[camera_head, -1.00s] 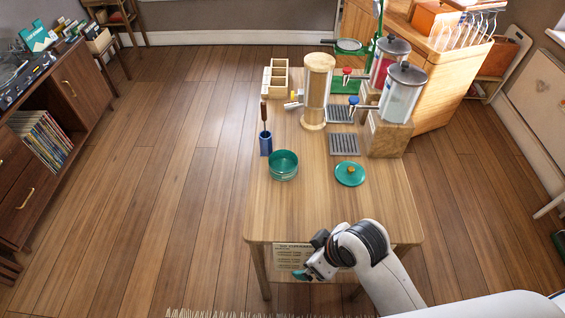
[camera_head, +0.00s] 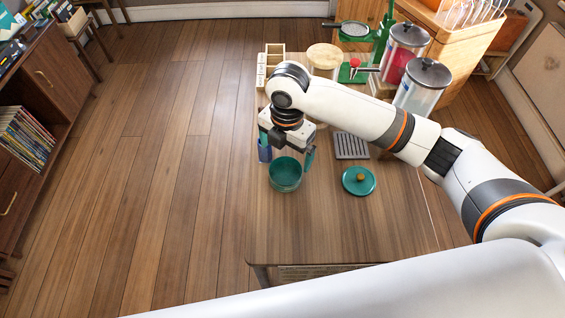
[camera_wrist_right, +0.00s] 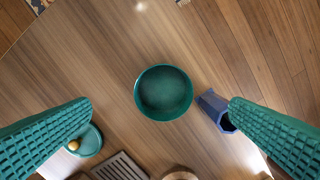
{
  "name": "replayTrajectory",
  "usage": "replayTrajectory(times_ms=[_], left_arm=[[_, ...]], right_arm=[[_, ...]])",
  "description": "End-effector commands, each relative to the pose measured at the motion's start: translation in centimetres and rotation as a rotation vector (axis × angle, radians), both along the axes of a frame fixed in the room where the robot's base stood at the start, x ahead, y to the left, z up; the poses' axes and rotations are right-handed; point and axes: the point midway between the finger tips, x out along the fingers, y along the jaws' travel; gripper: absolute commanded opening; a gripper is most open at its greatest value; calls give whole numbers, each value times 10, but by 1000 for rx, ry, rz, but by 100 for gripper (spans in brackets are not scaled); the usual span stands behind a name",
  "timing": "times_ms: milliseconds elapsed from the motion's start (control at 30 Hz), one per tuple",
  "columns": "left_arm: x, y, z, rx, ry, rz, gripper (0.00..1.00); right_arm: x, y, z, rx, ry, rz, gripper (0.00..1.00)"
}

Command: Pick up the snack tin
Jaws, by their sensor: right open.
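The snack tin (camera_head: 285,177) is a round teal tin, open at the top, standing on the wooden table. Its inside looks empty in the right wrist view (camera_wrist_right: 163,92). A teal lid (camera_head: 358,182) with a gold knob lies to its right on the table. My right gripper (camera_head: 287,150) is open above the tin, pointing down. In the wrist view its two teal fingers stand wide apart, with the tin between and beyond them, apparently untouched. My left gripper is not in view.
A blue holder (camera_wrist_right: 215,110) stands close to the tin, near one finger. A grey drip tray (camera_head: 351,146) and clear dispensers (camera_head: 422,86) stand farther back. A wooden compartment box (camera_head: 270,60) is at the back left. The table front (camera_head: 340,225) is clear.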

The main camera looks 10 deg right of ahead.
Motion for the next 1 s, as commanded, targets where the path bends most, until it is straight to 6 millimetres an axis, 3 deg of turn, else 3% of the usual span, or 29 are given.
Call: replayTrajectory(times_ms=[133,333,1000], left_arm=[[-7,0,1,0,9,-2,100],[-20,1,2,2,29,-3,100],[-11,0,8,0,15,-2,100]], right_arm=[[4,-5,-9,-19,8,24,100],[4,-5,-44,-18,7,23,100],[12,-3,-115,-16,4,23,100]])
